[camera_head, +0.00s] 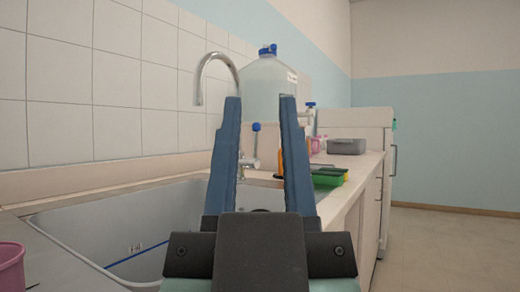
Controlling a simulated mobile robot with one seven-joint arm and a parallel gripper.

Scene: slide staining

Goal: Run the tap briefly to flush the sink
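The chrome tap (220,66) rises behind the far end of the sink, its curved spout bending over to the left. A small blue-topped part (256,127), perhaps the tap's handle, shows between my gripper's fingers, with a chrome piece below it. The sink (125,232) is a pale basin at the lower left, with a dark blue line along its inside. My gripper (261,97) points forward over the sink's right side. Its two blue fingers are wide apart with nothing between them. It hides part of the tap's base and the sink's right edge. No water shows from the spout.
A large clear bottle with a blue cap (268,80) stands behind the tap. Green trays (329,177), a grey box (346,146) and pink items sit along the counter at right. A pink container (10,270) is at lower left. Open floor (455,240) lies right.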

